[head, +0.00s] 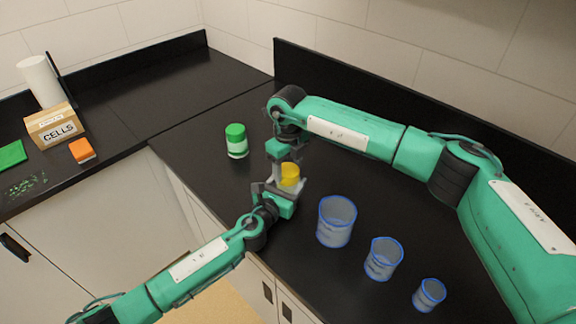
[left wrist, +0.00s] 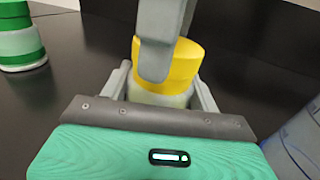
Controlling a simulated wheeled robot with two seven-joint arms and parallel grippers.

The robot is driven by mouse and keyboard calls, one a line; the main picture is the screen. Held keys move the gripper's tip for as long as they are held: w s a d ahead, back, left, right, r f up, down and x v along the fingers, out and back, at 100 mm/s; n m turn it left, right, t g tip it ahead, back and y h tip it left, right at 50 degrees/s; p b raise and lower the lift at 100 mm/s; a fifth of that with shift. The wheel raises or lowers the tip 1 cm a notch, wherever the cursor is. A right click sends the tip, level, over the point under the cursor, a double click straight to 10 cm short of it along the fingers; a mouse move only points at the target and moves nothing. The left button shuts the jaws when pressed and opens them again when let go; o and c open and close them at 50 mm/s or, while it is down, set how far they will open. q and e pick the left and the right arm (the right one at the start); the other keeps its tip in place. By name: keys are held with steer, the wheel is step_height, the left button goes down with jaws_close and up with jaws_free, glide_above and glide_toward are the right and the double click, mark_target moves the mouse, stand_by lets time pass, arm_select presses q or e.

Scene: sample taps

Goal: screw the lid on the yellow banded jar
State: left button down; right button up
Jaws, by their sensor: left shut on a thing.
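The yellow banded jar (left wrist: 160,98) has a pale body and stands upright between the fingers of my left gripper (head: 284,190), which is shut on it. Its yellow lid (head: 290,171) sits at the top of the jar and also shows in the left wrist view (left wrist: 182,62). I cannot tell how tightly it is seated. My right gripper (head: 284,164) points down at the lid from above. One grey finger of it lies across the near side of the lid in the left wrist view. Its other finger is hidden, so its grip is unclear.
A green-lidded jar (head: 237,142) stands to the left on the black counter (head: 195,160). A cardboard box (head: 54,125) and an orange block (head: 82,150) are on the left counter.

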steer(key=shift+c, duration=0.4)
steer(key=o, duration=1.2)
steer(key=shift+c, duration=0.2)
steer(key=shift+r, duration=0.1)
step_height(320, 180, up, 12)
arm_select(q)
steer(key=shift+c, duration=1.4)
jaws_free()
